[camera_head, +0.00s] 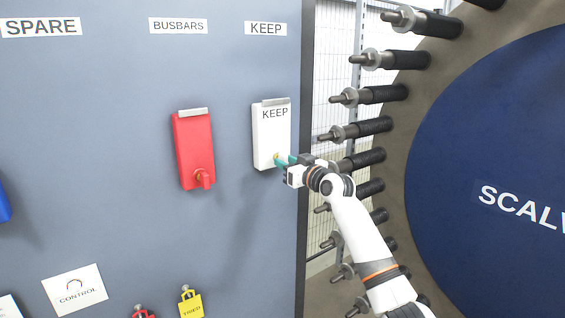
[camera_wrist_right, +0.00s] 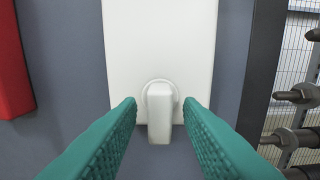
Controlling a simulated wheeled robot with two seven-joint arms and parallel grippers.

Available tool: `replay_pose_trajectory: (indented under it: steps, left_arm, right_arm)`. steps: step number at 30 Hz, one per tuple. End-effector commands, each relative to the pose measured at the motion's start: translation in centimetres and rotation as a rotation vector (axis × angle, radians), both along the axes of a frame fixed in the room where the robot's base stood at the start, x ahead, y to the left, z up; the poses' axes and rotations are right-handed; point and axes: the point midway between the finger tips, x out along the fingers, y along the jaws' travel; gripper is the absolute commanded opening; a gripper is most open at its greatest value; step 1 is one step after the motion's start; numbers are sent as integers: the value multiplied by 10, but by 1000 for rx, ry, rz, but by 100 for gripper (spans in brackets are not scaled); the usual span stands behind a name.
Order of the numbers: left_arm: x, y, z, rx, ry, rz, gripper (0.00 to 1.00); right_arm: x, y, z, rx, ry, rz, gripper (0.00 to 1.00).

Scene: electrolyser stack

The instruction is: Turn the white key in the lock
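The white lock box (camera_head: 271,135) marked KEEP hangs on the grey panel, below a KEEP label, in the head view. Its lower part fills the top middle of the right wrist view (camera_wrist_right: 160,45). The white key (camera_wrist_right: 160,112) sits in the round lock near the box's lower edge, its grip pointing straight down. My right gripper (camera_head: 281,160) is at the lower end of the box. In the right wrist view its two green fingers (camera_wrist_right: 160,130) stand apart, one on each side of the key, with a gap on both sides. My left gripper is not in view.
A red lock box (camera_head: 194,148) with a red key hangs to the left, under the BUSBARS label. The stack's bolts (camera_head: 365,128) stick out to the right, close to my right arm.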

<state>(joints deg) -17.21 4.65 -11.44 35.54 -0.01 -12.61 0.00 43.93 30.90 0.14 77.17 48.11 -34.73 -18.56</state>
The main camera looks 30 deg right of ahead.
Motion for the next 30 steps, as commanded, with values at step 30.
replay_pose_trajectory:
  steps: [30]
  left_arm:
    - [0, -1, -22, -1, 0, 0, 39]
  right_arm:
    - [0, -1, -2, -186, -18, -2, 0]
